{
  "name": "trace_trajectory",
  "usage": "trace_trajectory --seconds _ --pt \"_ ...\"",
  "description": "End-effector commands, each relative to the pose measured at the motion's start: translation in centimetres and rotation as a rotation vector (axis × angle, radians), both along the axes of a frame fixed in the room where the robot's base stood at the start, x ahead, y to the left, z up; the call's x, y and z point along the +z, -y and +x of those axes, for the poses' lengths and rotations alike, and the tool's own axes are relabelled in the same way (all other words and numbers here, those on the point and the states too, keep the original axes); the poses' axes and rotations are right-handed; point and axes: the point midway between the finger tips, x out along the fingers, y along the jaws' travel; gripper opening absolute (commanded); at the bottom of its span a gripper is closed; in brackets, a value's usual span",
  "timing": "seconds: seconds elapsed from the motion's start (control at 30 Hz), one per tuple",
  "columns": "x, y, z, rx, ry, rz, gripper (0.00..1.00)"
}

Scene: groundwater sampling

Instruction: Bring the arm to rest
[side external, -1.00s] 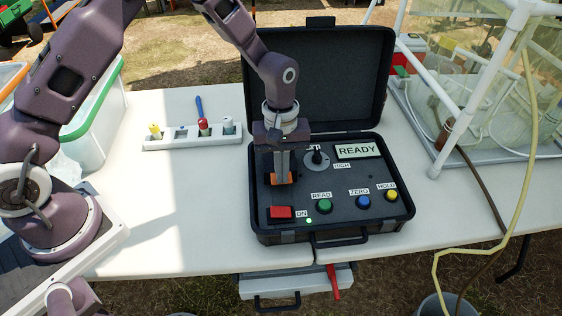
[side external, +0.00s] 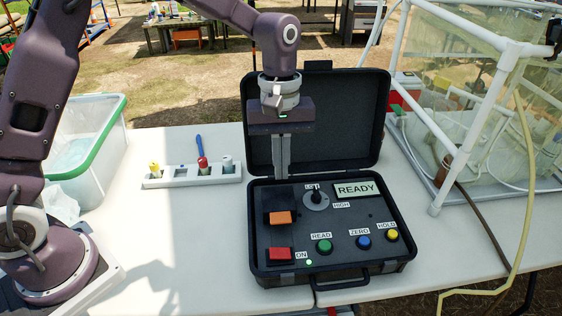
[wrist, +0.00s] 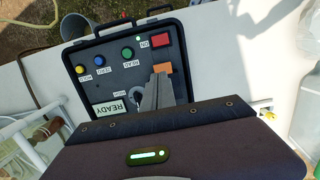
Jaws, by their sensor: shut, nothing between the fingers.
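My gripper (side external: 282,172) is shut and empty. It hangs pointing down above the back left part of the open black instrument case (side external: 378,265), apart from the panel. In the wrist view its closed fingers (wrist: 155,98) show over the same case (wrist: 77,62). The panel has a red switch (side external: 281,254) marked ON with a lit green light (side external: 309,262). An orange block (side external: 280,217) sits in a black holder. A black knob (side external: 316,193) stands beside a display (side external: 354,189) reading READY. Green (side external: 324,246), blue (side external: 363,242) and yellow (side external: 392,235) buttons line the front.
A white rack (side external: 180,180) with yellow, red and white-topped items and a blue tool (side external: 199,142) lie left of the case. A green-rimmed bin (side external: 105,145) stands farther left. A white-pipe frame with a clear tank (side external: 500,120) stands right.

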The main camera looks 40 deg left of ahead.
Motion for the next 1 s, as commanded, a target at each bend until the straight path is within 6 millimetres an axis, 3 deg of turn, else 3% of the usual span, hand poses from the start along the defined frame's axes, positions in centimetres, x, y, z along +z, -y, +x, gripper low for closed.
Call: trace_trajectory --seconds 0.13,0.2,0.3,0.43,0.6,0.7,1.0 --pt "2.3 -0.5 -0.5 -0.026 0.028 -0.001 0.0" --pt "5.2 -1.8 -2.1 -0.089 0.089 0.0 0.0" --pt "10.1 -4.5 -6.3 -0.236 0.218 0.019 0.0" --pt "13.7 -7.6 -13.3 -0.441 0.382 0.081 0.0" --pt "13.9 -9.9 -20.5 -0.653 0.533 0.184 0.0" --pt "13.1 -10.4 -22.6 -0.725 0.577 0.226 0.0" --pt "12.7 -10.6 -23.4 -0.761 0.592 0.246 0.0"
